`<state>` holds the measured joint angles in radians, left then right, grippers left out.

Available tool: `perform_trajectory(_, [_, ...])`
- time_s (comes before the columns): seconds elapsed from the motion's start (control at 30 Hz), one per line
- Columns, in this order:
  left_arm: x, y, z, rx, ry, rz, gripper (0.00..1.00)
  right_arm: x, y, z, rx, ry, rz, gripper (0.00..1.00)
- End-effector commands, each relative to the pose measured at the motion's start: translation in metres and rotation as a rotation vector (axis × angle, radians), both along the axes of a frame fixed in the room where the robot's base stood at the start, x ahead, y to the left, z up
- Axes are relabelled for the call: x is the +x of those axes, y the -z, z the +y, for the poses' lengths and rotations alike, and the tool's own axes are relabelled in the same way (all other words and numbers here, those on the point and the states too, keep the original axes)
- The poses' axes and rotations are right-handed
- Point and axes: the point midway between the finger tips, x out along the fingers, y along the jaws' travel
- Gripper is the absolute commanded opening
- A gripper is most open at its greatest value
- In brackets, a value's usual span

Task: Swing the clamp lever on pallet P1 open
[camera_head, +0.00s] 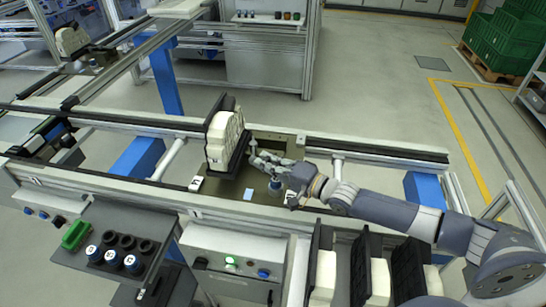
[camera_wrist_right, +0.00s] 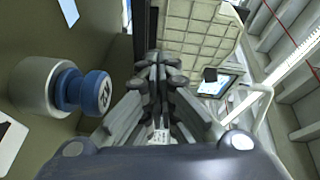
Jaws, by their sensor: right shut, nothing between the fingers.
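Pallet P1 (camera_head: 222,188) appears to be the olive plate on the middle conveyor, though I cannot read its small white tag (camera_head: 196,183). A pale ribbed part (camera_head: 221,138) stands upright on it against a black plate (camera_head: 240,152). The pale part also shows at the top of the right wrist view (camera_wrist_right: 200,28). My right gripper (camera_head: 258,160) is low over the pallet, just right of the black plate. In the wrist view its fingers (camera_wrist_right: 160,72) are together and empty. I cannot clearly make out the clamp lever; the gripper may hide it. My left gripper is out of view.
A blue-capped knob (camera_wrist_right: 82,92) on a metal base stands beside my right fingers. Conveyor rails (camera_head: 330,146) run along both sides of the pallet. In front are a control box (camera_head: 232,262), a grey tray (camera_head: 118,240) with round pieces, and several upright black-and-white parts (camera_head: 372,270).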

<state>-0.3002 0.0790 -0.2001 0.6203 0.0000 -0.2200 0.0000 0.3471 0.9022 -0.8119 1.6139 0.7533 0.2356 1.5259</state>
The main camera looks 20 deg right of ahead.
Motion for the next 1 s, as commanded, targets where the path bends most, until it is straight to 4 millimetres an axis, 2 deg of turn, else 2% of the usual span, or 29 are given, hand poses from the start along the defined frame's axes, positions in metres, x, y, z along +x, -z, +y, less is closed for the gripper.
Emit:
perform_trajectory(0.33, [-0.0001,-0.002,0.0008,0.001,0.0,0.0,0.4,0.0002,0.0,0.0123,0.003,0.0,0.002,0.0])
perform_trajectory(1.0, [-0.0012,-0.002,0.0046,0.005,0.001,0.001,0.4,0.0005,-0.0016,0.0134,0.002,0.0,0.0,0.0])
